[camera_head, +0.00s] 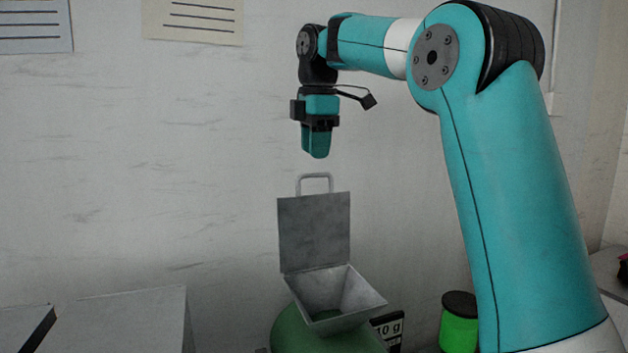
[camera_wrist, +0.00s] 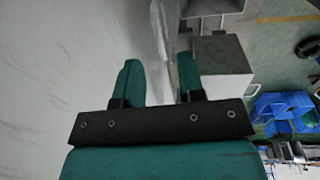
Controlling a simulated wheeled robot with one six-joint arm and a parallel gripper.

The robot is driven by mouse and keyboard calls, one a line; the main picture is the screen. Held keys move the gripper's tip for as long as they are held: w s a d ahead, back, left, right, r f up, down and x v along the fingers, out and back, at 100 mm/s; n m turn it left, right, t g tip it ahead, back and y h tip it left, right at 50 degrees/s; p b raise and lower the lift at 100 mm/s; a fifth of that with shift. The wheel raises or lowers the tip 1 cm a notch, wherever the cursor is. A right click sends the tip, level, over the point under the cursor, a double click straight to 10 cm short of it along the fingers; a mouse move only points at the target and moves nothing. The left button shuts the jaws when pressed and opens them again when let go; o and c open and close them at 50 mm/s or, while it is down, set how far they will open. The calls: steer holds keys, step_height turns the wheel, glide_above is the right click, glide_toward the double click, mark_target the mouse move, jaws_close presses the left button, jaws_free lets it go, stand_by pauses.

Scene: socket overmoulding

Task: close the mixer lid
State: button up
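The mixer lid (camera_head: 314,230) is a grey metal plate standing upright and open in the head view. It is hinged at the back edge of the mixer's square hopper (camera_head: 337,292), and its handle (camera_head: 315,177) is at the top. The hopper sits on a green rounded mixer body (camera_head: 290,331). My gripper (camera_head: 316,157) points down just above the handle, apart from it. In the wrist view my gripper (camera_wrist: 158,75) shows two teal fingers spread apart with nothing clearly held. A blurred grey shape beyond the fingers cannot be identified for sure.
A white wall with pinned papers (camera_head: 195,20) stands behind. A green container with a black cap (camera_head: 459,320) and a dark display (camera_head: 388,330) are right of the mixer. A grey box (camera_head: 135,318) stands left. Blue bins (camera_wrist: 280,110) show in the wrist view.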

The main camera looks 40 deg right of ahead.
steer(key=shift+w+f+b, duration=0.2)
steer(key=shift+f+b, duration=1.25)
steer(key=shift+f, duration=0.75)
jaws_close()
